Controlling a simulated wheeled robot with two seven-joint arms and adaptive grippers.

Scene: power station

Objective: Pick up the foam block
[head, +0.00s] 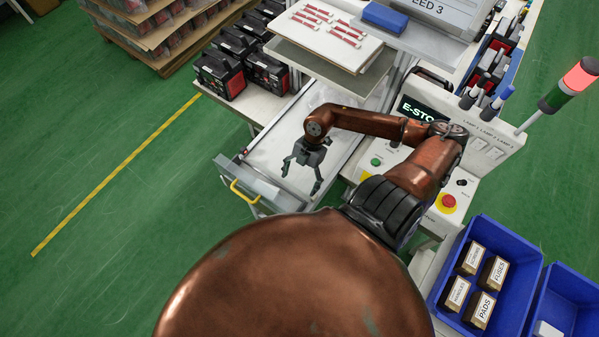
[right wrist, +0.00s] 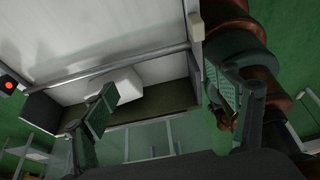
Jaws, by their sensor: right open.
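A pale, plain block, which looks like the foam block (right wrist: 118,88), lies in the open drawer in the right wrist view. It lies by the drawer's front wall, partly behind one finger. In the head view a pale shape that seems to be this block (head: 265,188) is near the drawer front, left of my gripper. My right gripper (head: 301,180) is open and empty, pointing down over the drawer (head: 268,150). In the right wrist view its fingers (right wrist: 160,98) are spread wide, and the block is nearer the left finger. I cannot tell the exact height gap. My left gripper is not in view.
The drawer has a yellow handle (head: 244,192) at its front. A control panel with a red stop button (head: 448,202) stands right of it. A blue bin (head: 448,268) holds several labelled boxes. Black-and-red cases (head: 222,75) stand behind left. Green floor lies open at left.

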